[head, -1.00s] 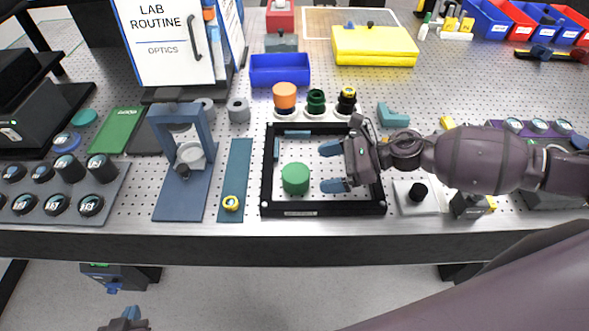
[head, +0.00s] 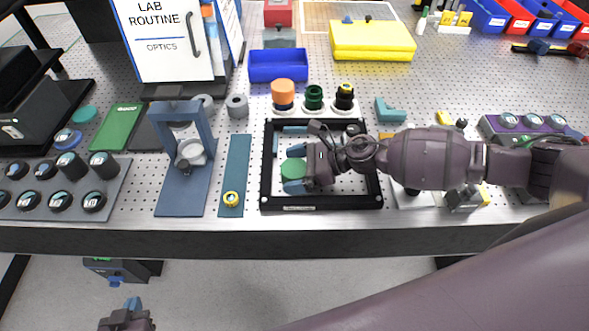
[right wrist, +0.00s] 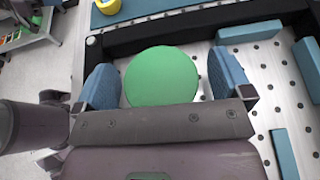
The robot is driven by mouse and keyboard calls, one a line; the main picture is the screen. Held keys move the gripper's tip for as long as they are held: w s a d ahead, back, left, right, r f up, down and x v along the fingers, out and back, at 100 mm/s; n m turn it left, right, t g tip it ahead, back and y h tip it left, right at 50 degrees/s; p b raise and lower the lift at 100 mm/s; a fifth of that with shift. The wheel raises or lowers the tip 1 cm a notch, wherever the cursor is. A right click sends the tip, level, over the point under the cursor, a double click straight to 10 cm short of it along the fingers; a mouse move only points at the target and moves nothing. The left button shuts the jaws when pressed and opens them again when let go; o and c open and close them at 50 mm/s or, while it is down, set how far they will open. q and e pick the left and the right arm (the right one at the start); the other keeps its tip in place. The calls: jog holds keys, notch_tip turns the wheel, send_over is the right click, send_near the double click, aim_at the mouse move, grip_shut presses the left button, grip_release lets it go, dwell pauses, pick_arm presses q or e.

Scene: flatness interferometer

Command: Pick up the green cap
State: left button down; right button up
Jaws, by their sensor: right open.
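The green cap (head: 293,169) lies inside a black square frame (head: 265,190) on the perforated bench, partly covered by my right gripper in the head view. In the right wrist view the round cap (right wrist: 162,75) sits between the two blue fingers. My right gripper (head: 294,170) is open around it, one finger on each side. In the wrist view a gap shows on the right of the cap; the left finger is very close, and I cannot tell if it touches. My left gripper (head: 125,296) is low at the lower left, below the bench edge, its jaws unclear.
Blue strips (right wrist: 250,31) lie inside the frame near the right finger. A blue stand (head: 182,195) and a blue plate with a yellow ring (head: 231,199) stand left of the frame. Orange (head: 283,88), green and black capped pieces stand behind it.

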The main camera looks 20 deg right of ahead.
jog(key=shift+c, duration=0.3)
jog(key=c, duration=0.9)
jog(key=shift+r, duration=0.1)
